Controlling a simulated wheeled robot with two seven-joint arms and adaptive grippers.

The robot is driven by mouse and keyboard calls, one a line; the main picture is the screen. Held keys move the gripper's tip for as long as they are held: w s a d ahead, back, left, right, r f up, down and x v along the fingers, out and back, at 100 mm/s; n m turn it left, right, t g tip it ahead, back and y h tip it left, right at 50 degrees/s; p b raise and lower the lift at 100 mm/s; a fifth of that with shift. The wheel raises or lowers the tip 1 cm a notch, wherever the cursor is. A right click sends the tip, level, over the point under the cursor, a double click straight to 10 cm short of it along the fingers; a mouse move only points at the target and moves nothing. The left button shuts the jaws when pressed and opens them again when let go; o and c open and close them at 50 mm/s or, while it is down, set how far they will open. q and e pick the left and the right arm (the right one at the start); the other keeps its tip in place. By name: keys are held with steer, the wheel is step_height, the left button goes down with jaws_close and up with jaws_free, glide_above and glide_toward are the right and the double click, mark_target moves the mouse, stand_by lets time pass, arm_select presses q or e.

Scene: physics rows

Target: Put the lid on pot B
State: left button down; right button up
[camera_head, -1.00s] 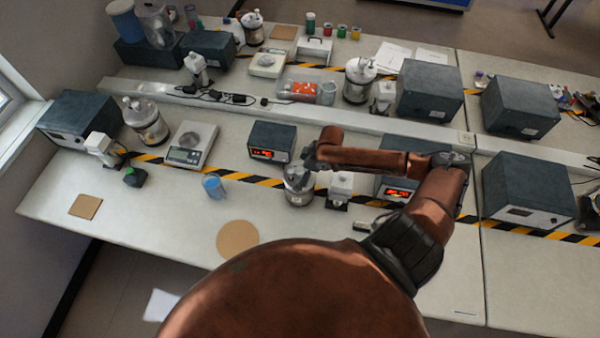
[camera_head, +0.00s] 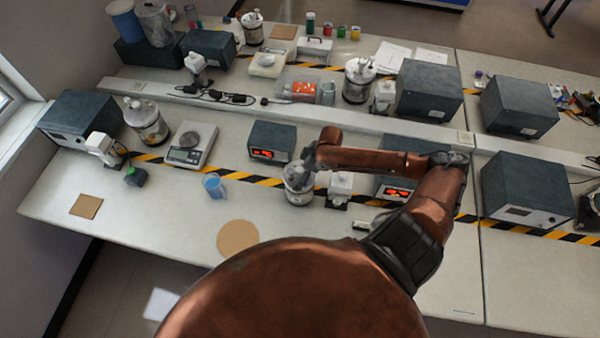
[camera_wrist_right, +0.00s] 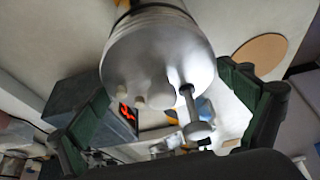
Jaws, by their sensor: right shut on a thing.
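A silvery lid (camera_wrist_right: 155,65) with a stemmed knob (camera_wrist_right: 196,130) and small stubs fills the middle of the right wrist view. My right gripper (camera_wrist_right: 163,82) has its green-padded fingers on either side of this lid, shut on its edge. In the head view the right gripper (camera_head: 300,178) is at the top of a small banded pot (camera_head: 298,196) in front of the right arm's end. The lid is at the pot's top; whether it is fully seated is hard to tell. No letter on the pot is readable. My left gripper is not in view.
A display box (camera_head: 272,141) stands behind the pot and a white-topped device (camera_head: 340,187) close to its right. A scale (camera_head: 190,148), a blue cup (camera_head: 213,186) and a larger pot (camera_head: 146,122) are to the left.

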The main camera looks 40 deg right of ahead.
steer(key=shift+f, duration=0.3)
stand_by(0.6)
steer(key=o, duration=1)
steer(key=shift+c, duration=0.2)
steer(key=shift+r+p, duration=1.5)
steer(key=shift+p, duration=0.35)
steer(key=shift+r+p, duration=0.95)
steer(key=shift+r, duration=1.55)
